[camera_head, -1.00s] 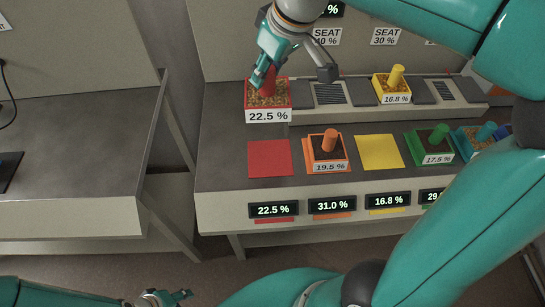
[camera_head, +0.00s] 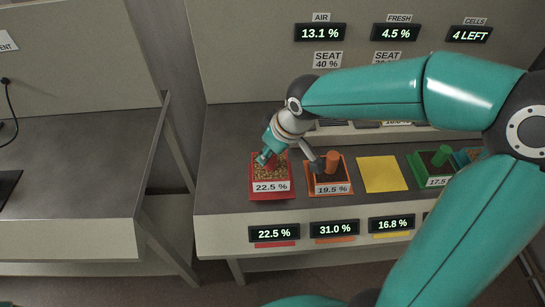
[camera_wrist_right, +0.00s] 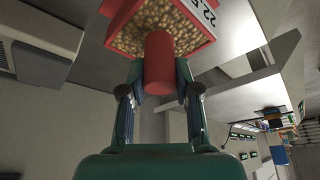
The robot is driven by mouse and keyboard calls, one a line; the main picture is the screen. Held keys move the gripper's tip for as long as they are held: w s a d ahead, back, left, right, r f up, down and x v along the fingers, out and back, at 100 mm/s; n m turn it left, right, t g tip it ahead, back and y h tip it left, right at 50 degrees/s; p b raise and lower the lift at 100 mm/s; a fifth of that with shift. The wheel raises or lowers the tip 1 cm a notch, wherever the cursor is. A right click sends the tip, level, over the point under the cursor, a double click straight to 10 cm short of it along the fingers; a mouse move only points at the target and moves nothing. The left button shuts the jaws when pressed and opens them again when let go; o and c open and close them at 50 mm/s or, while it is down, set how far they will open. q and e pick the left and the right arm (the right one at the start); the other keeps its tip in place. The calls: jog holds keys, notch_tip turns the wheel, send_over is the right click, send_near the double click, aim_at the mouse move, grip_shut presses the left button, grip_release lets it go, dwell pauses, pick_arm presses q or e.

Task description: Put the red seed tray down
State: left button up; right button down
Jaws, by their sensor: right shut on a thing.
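The red seed tray (camera_head: 257,176), full of pale seeds and labelled 22.5 %, is at the left end of the bench's front row. It covers most of the red square mat (camera_head: 287,197); I cannot tell whether it rests on it or hangs just above. My right gripper (camera_head: 266,159) is shut on the tray's upright red handle. In the right wrist view the fingers (camera_wrist_right: 160,85) clasp the red handle (camera_wrist_right: 159,62), with the seed-filled tray (camera_wrist_right: 150,35) beyond. My left gripper is not in view.
An orange tray (camera_head: 329,188) stands close to the right. Beyond it are an empty yellow mat (camera_head: 382,174) and a green tray (camera_head: 437,182). Displays line the bench front (camera_head: 274,233). A gap separates the left table (camera_head: 75,180). My right arm hides most of the back ledge.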

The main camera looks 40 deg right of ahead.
jog(key=shift+f, duration=1.3)
jog(key=c, duration=0.8)
grip_release()
jog(key=shift+f, duration=0.1)
jog(key=shift+c, duration=0.2)
jog(key=shift+s+d+r, duration=0.1)
jog(key=shift+r, duration=0.4)
jog(key=a+v, duration=0.1)
jog(key=v, duration=1)
jog(key=shift+s+d, duration=0.2)
jog(key=shift+d, duration=0.3)
